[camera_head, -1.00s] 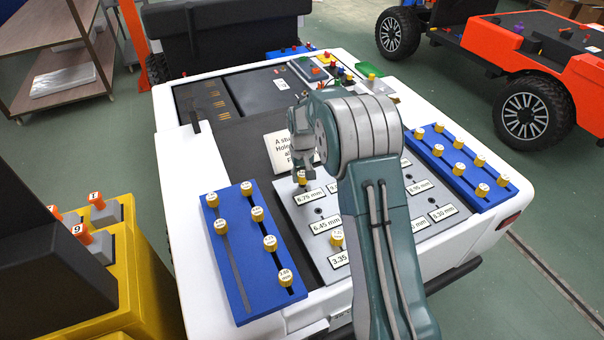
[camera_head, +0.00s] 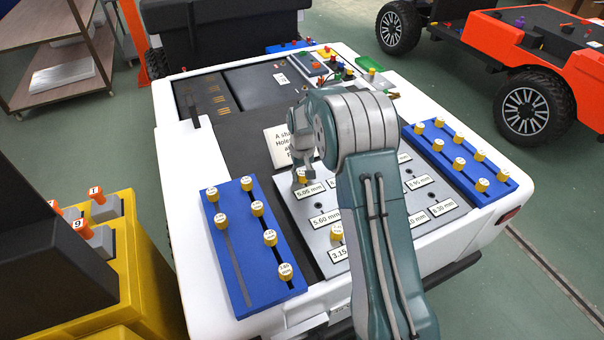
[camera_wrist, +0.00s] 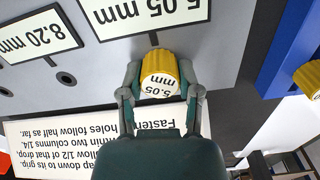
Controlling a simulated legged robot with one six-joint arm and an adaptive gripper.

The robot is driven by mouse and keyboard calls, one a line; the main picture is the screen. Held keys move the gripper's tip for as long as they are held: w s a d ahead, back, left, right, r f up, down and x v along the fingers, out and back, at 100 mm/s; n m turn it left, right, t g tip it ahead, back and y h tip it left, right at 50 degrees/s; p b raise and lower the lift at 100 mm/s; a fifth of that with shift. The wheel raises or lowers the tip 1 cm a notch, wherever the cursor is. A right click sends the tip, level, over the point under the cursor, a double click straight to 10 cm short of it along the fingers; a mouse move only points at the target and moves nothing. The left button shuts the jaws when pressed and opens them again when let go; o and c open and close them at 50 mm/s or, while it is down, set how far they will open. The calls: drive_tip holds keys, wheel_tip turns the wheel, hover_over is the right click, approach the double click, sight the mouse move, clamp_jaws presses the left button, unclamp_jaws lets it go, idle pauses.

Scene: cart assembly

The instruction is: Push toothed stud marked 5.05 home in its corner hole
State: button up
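The yellow stud (camera_wrist: 160,78) marked 5.05 sits between the fingers of my gripper (camera_wrist: 160,82) in the wrist view, with a finger against each side. It is beside the 5.05 mm label (camera_wrist: 148,14). In the head view, the stud (camera_head: 303,176) is at the far left corner of the grey plate (camera_head: 290,201), under my gripper (camera_head: 301,168). The stud covers its hole, so I cannot tell how deep it sits.
A blue rack (camera_head: 236,272) with several yellow studs lies left of the plate, another (camera_head: 468,190) right. One more stud (camera_head: 336,233) stands on the plate near my arm. A printed sign (camera_head: 280,146) is behind the gripper.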

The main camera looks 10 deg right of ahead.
drive_tip(key=o, duration=0.5)
drive_tip(key=shift+f, duration=0.1)
wheel_tip(320, 180, up, 12)
idle(0.5)
